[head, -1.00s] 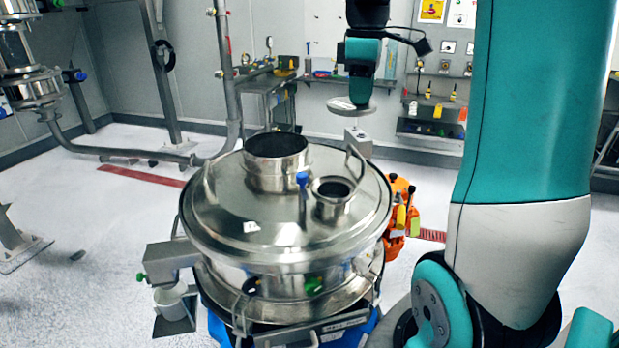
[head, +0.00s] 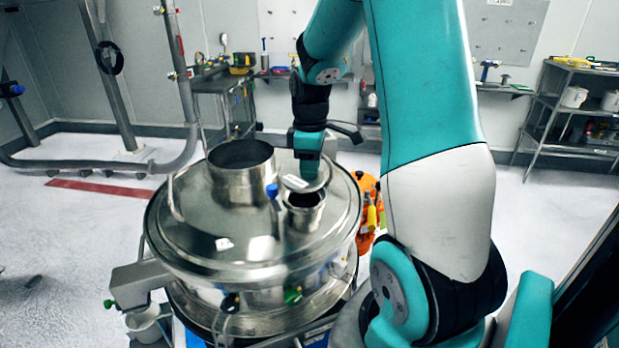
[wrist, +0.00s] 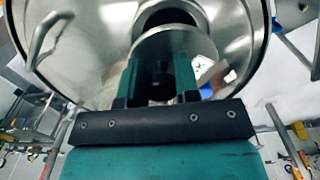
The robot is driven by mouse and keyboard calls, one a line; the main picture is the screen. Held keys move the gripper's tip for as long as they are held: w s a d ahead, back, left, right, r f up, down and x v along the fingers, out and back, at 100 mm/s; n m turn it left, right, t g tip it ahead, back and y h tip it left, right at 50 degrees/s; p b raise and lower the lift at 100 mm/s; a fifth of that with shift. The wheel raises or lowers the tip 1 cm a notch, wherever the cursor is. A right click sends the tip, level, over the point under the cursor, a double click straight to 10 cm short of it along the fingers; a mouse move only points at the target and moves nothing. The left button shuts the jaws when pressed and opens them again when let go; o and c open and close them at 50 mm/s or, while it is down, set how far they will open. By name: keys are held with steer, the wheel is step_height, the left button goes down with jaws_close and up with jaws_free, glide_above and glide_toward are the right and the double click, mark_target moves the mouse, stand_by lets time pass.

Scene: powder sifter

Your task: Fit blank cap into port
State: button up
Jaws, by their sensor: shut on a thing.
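My gripper (head: 308,165) is shut on the blank cap (head: 318,181), a flat round metal disc. It holds the cap just above the small port (head: 304,214), a short steel neck with a dark opening on the sifter lid. In the head view the cap looks a little tilted and overlaps the port's far rim. I cannot tell whether they touch.
A larger open steel neck (head: 241,185) stands on the lid left of the port. A blue-topped clamp (head: 272,190) stands between them. Loop handles (head: 174,199) rise from the lid (head: 190,255). A shelf rack (head: 560,110) and benches are far off.

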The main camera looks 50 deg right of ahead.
mark_target(311, 182)
steer(key=shift+f+p, duration=0.45)
steer(key=shift+f, duration=1.75)
steer(key=shift+f, duration=0.2)
steer(key=o, duration=1)
steer(key=shift+s+r, duration=0.1)
steer(key=shift+r, duration=0.1)
